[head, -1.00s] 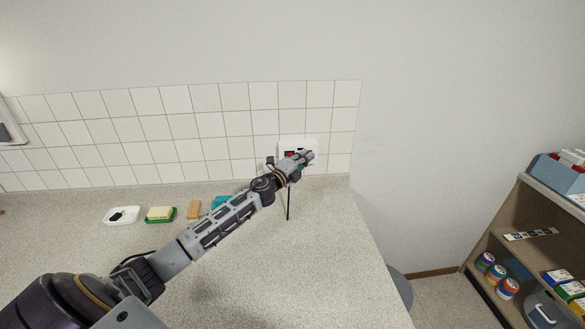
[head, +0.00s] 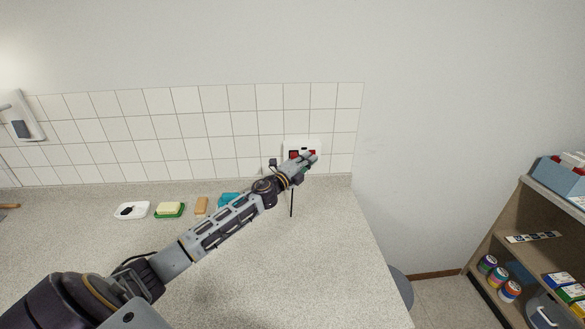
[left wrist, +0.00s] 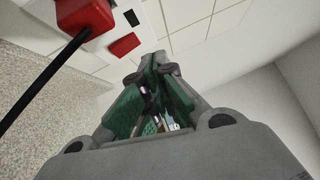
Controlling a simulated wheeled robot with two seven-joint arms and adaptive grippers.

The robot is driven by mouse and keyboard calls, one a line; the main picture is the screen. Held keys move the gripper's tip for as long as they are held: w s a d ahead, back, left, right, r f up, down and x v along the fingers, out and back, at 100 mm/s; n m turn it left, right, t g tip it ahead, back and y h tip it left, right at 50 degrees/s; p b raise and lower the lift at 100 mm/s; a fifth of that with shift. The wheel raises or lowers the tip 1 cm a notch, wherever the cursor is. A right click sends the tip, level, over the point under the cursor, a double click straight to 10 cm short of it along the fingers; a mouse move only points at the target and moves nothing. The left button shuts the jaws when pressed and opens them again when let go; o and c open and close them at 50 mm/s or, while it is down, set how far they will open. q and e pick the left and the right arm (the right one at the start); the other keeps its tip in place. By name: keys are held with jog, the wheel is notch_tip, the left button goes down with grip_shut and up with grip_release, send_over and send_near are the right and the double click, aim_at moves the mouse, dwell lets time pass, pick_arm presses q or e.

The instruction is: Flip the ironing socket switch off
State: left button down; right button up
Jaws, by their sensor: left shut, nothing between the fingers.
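The ironing socket is a white plate (head: 290,144) on the tiled wall, with red and dark parts, partly hidden behind my left gripper (head: 312,158) in the head view. In the left wrist view, a red plug (left wrist: 85,18) with a black cable sits at upper left. Beside it are a flat red switch (left wrist: 124,46) and a small black part (left wrist: 131,18). My left gripper (left wrist: 154,64) is shut and empty, its tip near the plate, below and right of the red switch in the left wrist view. I cannot tell whether it touches. My right gripper is out of view.
On the speckled counter (head: 330,270) lie a white dish (head: 143,212), a yellow sponge on a green tray (head: 169,209), an orange block (head: 201,205) and a blue item (head: 230,198). Shelves (head: 500,240) stand at right. The counter's right front is clear.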

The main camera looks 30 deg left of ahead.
pick_arm(q)
jog(key=s+a+r+b, duration=0.1)
jog(key=s, duration=0.8)
dwell(0.7)
jog(key=shift+a+r, duration=0.1)
jog(key=shift+a, duration=0.05)
dwell(0.3)
